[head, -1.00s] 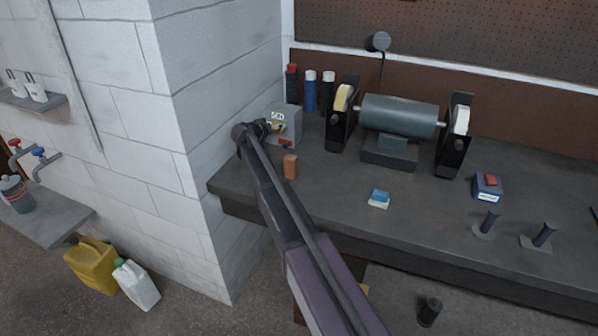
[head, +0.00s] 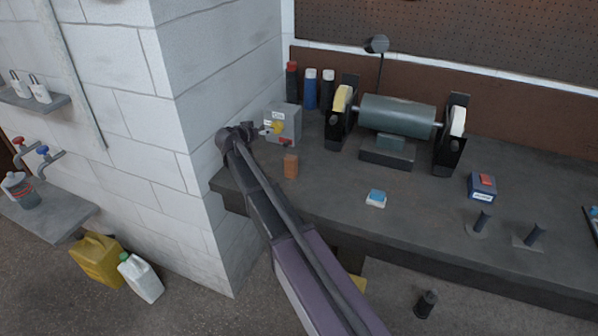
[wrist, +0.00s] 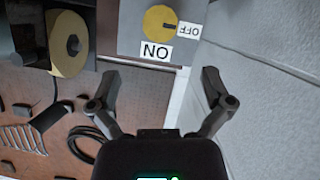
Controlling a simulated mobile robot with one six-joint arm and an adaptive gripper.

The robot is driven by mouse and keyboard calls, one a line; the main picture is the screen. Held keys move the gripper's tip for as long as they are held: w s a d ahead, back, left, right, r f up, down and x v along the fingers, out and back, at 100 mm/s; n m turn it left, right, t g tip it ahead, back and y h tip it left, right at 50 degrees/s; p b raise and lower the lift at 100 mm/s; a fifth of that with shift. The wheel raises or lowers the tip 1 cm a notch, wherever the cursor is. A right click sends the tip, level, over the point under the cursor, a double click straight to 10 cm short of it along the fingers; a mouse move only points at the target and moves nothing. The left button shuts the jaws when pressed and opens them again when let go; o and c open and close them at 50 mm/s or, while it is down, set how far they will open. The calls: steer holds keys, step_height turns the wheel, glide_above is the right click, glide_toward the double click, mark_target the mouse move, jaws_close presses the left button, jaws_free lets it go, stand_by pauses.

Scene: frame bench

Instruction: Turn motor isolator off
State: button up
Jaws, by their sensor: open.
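The motor isolator is a grey box (head: 291,117) at the back left of the bench, against the block wall. Its yellow rotary knob (head: 277,127) also shows near the top of the wrist view (wrist: 159,22). There the knob's dark mark points toward the OFF label (wrist: 188,29); the ON label (wrist: 156,52) is beside it on another side. My gripper (head: 255,128) is just left of the knob in the head view. In the wrist view my gripper (wrist: 160,75) has its fingers spread, with nothing between them and a gap to the knob.
A bench grinder (head: 398,114) stands right of the isolator, with several spray cans (head: 311,90) behind. The block wall (head: 215,75) is close on the left.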

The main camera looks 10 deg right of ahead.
steer(key=s+d+f+n+g+y+p, duration=0.1)
steer(key=s+d+g+y+p, duration=0.1)
steer(key=s, duration=1)
steer(key=s+d+f+n+g+y+p, duration=0.1)
steer(key=s+d+g+p, duration=0.4)
steer(key=s, duration=0.6)
steer(key=shift+s+d+y, duration=0.35)
steer(key=shift+y, duration=0.25)
steer(key=s+f+n+g+y, duration=0.2)
steer(key=s+n+g+y, duration=0.1)
steer(key=s, duration=1.1)
steer(key=shift+s+a+y, duration=0.2)
steer(key=shift+a+y, duration=0.25)
steer(key=shift+y, duration=0.45)
steer(key=shift+f, duration=0.1)
